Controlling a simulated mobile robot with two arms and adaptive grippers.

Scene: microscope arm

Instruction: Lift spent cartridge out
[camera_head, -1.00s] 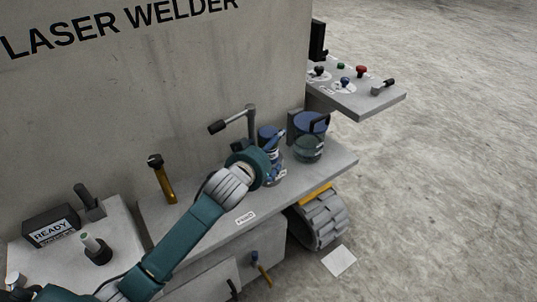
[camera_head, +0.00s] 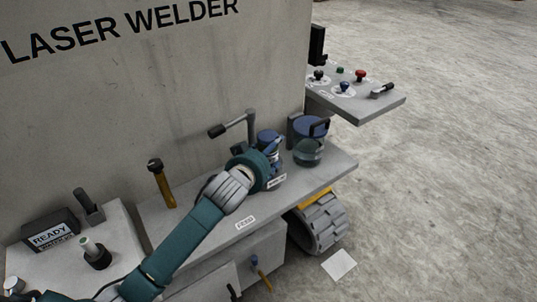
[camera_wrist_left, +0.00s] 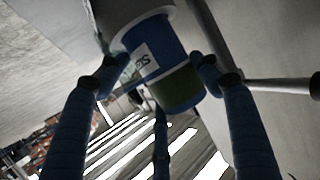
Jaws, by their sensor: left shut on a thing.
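The cartridge (camera_wrist_left: 155,55) is a blue cylinder with a white label and a dark green lower band in the left wrist view. The fingers of my left gripper (camera_wrist_left: 165,85) close around it from both sides, with a third finger below. Its upper end in that picture meets a grey part; I cannot tell whether it is still seated there. In the head view my left gripper (camera_head: 272,160) is at the shelf beside the wall, and its wrist hides much of the cartridge (camera_head: 268,138). My right gripper is not in view.
A brass-coloured handle (camera_head: 161,184) stands left on the shelf (camera_head: 340,164). A control panel (camera_head: 365,103) juts out at upper right.

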